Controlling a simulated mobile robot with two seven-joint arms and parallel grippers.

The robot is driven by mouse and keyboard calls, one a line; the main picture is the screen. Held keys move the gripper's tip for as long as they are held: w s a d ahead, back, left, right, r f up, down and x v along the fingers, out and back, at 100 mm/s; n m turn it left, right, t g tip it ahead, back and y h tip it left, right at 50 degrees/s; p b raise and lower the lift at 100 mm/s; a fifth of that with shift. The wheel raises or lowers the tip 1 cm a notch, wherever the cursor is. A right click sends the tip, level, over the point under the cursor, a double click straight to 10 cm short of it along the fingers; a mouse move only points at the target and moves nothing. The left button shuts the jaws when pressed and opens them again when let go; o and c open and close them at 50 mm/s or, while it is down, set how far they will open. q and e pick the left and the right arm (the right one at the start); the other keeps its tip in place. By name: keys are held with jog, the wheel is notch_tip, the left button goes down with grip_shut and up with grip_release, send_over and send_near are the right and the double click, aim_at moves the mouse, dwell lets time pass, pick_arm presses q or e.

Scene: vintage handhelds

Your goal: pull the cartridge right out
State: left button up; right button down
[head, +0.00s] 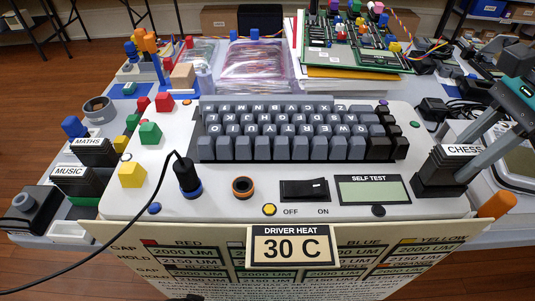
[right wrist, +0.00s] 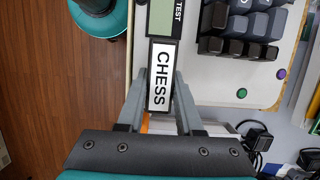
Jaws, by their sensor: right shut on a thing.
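The black cartridge labelled CHESS (head: 440,176) stands upright at the right end of the white handheld console (head: 330,204). Its label faces up in the right wrist view (right wrist: 161,77). My right gripper (head: 466,163) comes in from the right and is shut on this cartridge, one grey finger on each side, as the right wrist view also shows (right wrist: 162,84). The cartridge's lower end meets the console's edge; whether it still sits in a slot is hidden. My left gripper is not in view.
Cartridges labelled MATHS (head: 95,155) and MUSIC (head: 78,187) stand left of the console. A black plug (head: 187,178) with a cable stands on its front left. A sign board (head: 290,246) fronts the console. A circuit board (head: 350,45) and bags fill the back.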

jog(key=shift+r+p, duration=0.65)
jog(key=shift+r, duration=0.3)
dwell(0.5)
jog(key=shift+r+p, duration=1.95)
jog(key=shift+r, duration=0.65)
